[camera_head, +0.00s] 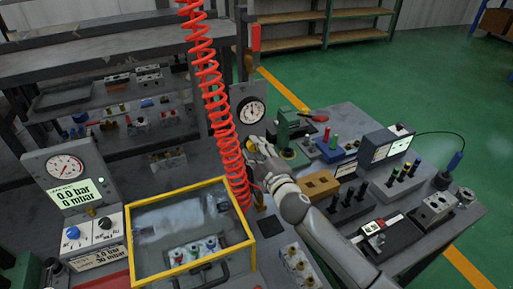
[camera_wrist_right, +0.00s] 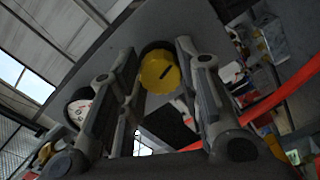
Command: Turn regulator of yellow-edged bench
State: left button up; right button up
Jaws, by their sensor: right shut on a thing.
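The regulator's yellow knob (camera_wrist_right: 160,72), with a dark slot in its face, shows between my right fingers in the right wrist view. It sits on a grey panel (camera_wrist_right: 195,28). My right gripper (camera_head: 257,147) reaches the panel below a round gauge (camera_head: 251,111) in the head view and is shut on the knob. The gripper and wrist mostly hide the knob there. A yellow-edged clear box (camera_head: 192,270) stands on the bench left of my right arm. My left gripper is not in view.
A red coiled hose (camera_head: 208,85) hangs close to the left of my right gripper. A gauge stand with a display (camera_head: 75,190) is at left.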

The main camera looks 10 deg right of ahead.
jog(key=n+p, duration=0.1)
jog(key=n, duration=0.4)
jog(key=shift+n, duration=0.3)
dwell(0.4)
jog(key=o, duration=1)
jog(key=shift+s, duration=0.1)
jog(key=s, duration=0.4)
jog(key=s+d, duration=0.1)
jog(key=s, duration=0.2)
jog(key=s+d, duration=0.1)
jog(key=s, duration=0.3)
jog(key=shift+s+d, duration=0.2)
jog(key=shift+s, duration=0.1)
